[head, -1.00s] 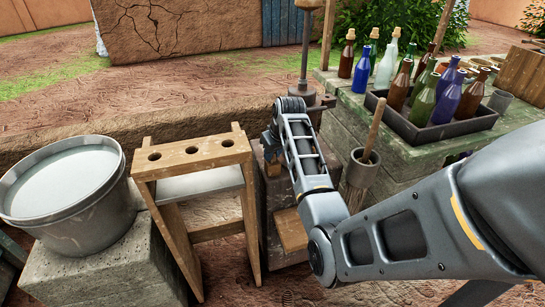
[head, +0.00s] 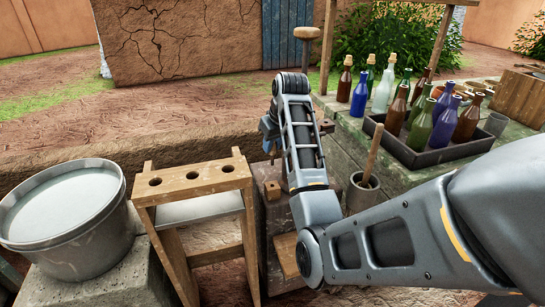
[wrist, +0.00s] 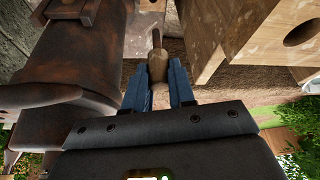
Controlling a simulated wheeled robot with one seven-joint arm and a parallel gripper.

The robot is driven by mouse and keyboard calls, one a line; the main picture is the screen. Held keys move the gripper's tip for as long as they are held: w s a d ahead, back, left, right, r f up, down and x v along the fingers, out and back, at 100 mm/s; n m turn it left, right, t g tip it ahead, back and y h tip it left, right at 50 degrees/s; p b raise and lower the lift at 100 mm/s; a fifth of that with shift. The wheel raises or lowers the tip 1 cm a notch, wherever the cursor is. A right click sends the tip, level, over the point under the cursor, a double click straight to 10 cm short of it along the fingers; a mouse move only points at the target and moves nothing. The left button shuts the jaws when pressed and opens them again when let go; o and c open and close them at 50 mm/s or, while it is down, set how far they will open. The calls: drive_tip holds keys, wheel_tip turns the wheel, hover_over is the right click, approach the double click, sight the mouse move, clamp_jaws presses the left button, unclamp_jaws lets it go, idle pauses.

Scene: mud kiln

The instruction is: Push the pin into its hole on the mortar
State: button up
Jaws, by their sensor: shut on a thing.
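My gripper (wrist: 158,88) has blue fingers shut on the pin (wrist: 158,64), a tan, rounded piece with a thin dark shank pointing up in the wrist view. A large rusty, stepped metal body (wrist: 75,62), apparently the mortar, stands close on the left of the wrist view. The pin is apart from it in the picture. I cannot make out the hole. In the head view my gripper (head: 268,138) is partly hidden behind my arm. A rod with a round wooden knob (head: 306,33) rises behind the arm, and the mortar's body is mostly hidden there.
A wooden rack (head: 196,176) with three holes and a grey bucket (head: 75,225) stand left of the arm.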

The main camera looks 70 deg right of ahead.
wheel_tip(320, 180, up, 5)
wheel_tip(320, 180, up, 6)
drive_tip(key=p, duration=0.8)
idle(0.6)
